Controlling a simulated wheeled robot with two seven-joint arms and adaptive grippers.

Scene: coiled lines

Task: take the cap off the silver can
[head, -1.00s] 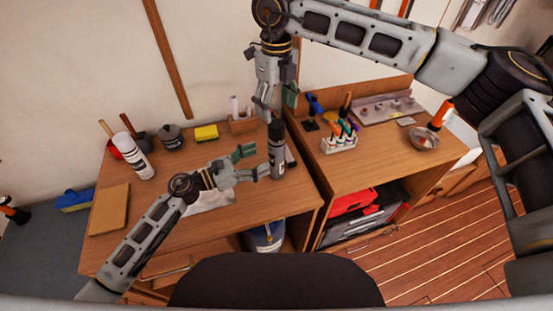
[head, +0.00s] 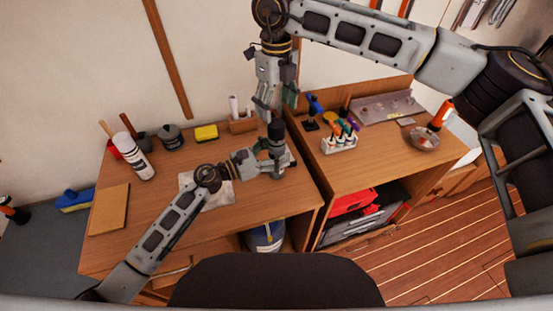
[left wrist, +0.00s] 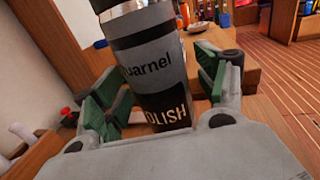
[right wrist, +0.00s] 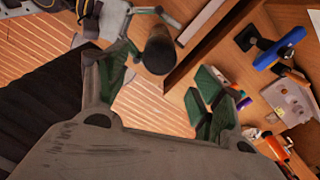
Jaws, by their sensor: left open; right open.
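The silver can (left wrist: 145,60) stands upright on the workbench, with dark bands and lettering that ends in "OLISH". It is largely covered by my grippers in the head view. Its black cap (head: 276,130) is on top and shows as a dark round end in the right wrist view (right wrist: 159,52). My left gripper (head: 270,163) is open, with its green-padded fingers on either side of the can's body. My right gripper (head: 277,108) is open and points down just above the cap.
A rack of markers (head: 340,140) and a metal bowl (head: 424,138) stand on the right bench.

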